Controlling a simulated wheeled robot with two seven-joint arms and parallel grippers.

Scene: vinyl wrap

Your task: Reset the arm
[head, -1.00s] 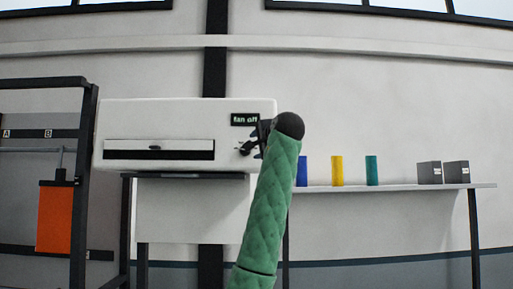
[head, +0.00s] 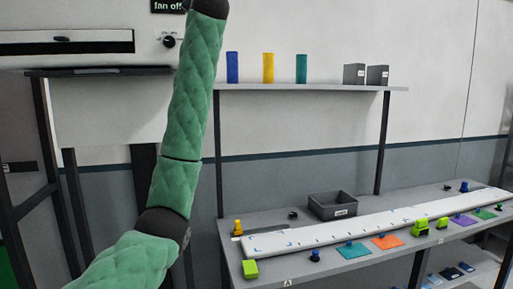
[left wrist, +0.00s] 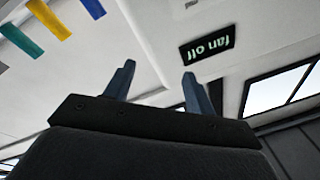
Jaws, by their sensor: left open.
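My left arm (head: 185,110), in a green quilted cover, rises from the lower left of the head view to its top edge. Its gripper is outside that view. In the left wrist view my left gripper (left wrist: 158,88) is open, its two dark fingers apart with nothing between them. Beyond them is the white machine with a black "fan off" display (left wrist: 207,47). The display also shows partly at the top of the head view (head: 167,5), above a dark knob (head: 169,41). My right gripper is not in view.
A shelf (head: 310,88) holds blue, yellow and teal rolls and two grey boxes. Below, a workbench (head: 240,222) carries a dark bin (head: 333,205), a long white strip (head: 330,233), coloured sheets and small tools. A dark frame stands at left.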

